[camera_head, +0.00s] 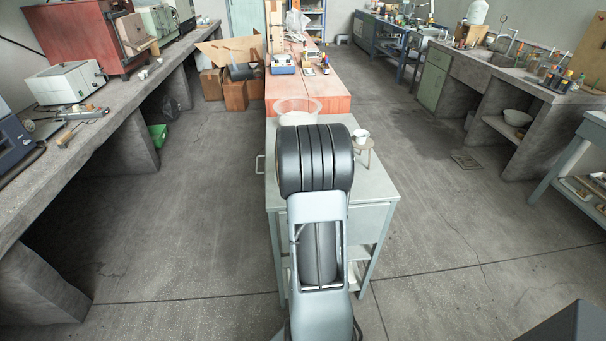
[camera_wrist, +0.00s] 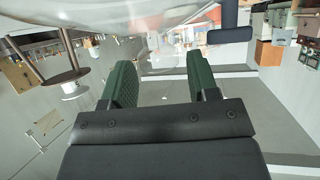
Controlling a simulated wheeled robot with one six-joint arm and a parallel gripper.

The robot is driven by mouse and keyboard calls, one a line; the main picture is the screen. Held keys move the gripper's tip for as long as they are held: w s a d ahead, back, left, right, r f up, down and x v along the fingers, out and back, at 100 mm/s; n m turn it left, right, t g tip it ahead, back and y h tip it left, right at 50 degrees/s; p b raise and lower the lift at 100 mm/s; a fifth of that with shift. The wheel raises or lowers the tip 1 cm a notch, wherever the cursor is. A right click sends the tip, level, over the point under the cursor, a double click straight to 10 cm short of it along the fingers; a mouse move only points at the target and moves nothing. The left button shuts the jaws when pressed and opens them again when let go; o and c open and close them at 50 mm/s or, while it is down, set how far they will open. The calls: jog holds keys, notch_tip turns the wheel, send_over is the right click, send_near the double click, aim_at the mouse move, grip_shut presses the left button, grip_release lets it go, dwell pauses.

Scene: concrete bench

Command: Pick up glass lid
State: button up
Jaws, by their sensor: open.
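A large clear round glass piece (camera_head: 298,106) stands at the far left of the grey metal table, just beyond my arm. Its rim shows, while its lower part is hidden behind my black arm link. I cannot tell whether the glass lid is this piece or a part of it. In the wrist view, clear curved glass (camera_wrist: 150,25) fills the upper middle, beyond the fingertips. My gripper (camera_wrist: 160,70) is open, its two green padded fingers apart with nothing seen held between them. The gripper is hidden behind my arm in the head view.
On the grey metal table (camera_head: 375,190), a white cup (camera_head: 361,135) sits on a small round stand (camera_head: 364,149) right of my arm. A red-topped bench (camera_head: 315,90) with small instruments adjoins behind. Concrete benches line both sides. The floor between is mostly clear.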

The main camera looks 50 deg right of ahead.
jog(key=shift+x, duration=1.1)
jog(key=shift+c, duration=0.2)
grip_shut()
jog(key=shift+r, duration=0.15)
